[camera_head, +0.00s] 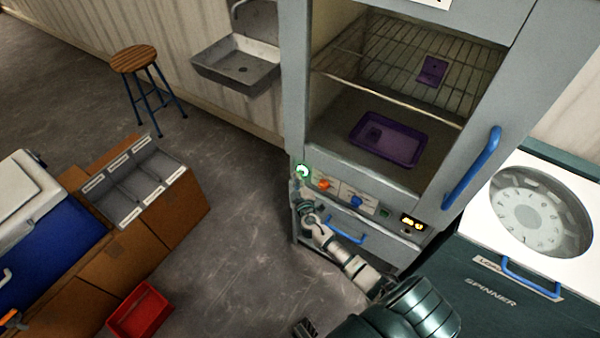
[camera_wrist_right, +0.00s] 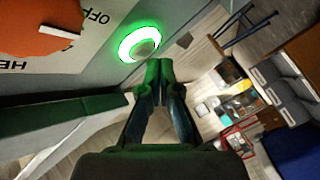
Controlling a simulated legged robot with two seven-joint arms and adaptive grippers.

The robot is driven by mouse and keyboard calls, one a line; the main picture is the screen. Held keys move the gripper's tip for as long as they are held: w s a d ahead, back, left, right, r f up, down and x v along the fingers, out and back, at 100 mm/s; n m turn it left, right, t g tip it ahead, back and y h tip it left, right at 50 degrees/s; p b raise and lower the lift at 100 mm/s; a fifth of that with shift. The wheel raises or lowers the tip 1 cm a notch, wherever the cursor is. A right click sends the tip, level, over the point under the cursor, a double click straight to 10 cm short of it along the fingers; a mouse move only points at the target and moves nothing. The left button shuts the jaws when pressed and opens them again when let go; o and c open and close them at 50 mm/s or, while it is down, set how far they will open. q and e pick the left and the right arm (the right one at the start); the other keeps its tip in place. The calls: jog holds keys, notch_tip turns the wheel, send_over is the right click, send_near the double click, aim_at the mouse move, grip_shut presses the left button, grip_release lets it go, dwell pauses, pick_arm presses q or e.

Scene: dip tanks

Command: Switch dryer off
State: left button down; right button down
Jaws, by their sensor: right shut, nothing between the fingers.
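The dryer (camera_head: 296,95) is a tall grey cabinet with a control panel below its chamber. A round button with a lit green ring (camera_head: 302,171) is at the panel's left end; it also shows in the wrist view (camera_wrist_right: 139,43).
Purple trays (camera_head: 394,159) are inside the dryer. A spinner (camera_head: 480,275) is at the right. A sink (camera_head: 236,66), a stool (camera_head: 146,72), a brown bench with grey bins and a red bin (camera_head: 140,312) are leftward. A dark piece at the bottom edge may be my left gripper.

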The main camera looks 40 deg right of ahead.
jog(key=shift+d, duration=0.1)
pick_arm(q)
jog(key=shift+d+r, duration=0.1)
jog(key=shift+d, duration=0.2)
pick_arm(e)
jog(key=shift+d+f, duration=0.15)
jog(key=shift+d, duration=0.15)
pick_arm(q)
jog(key=shift+a+f, duration=0.1)
jog(key=shift+f, duration=0.1)
pick_arm(e)
jog(key=shift+w+r, duration=0.15)
jog(key=shift+r, duration=0.1)
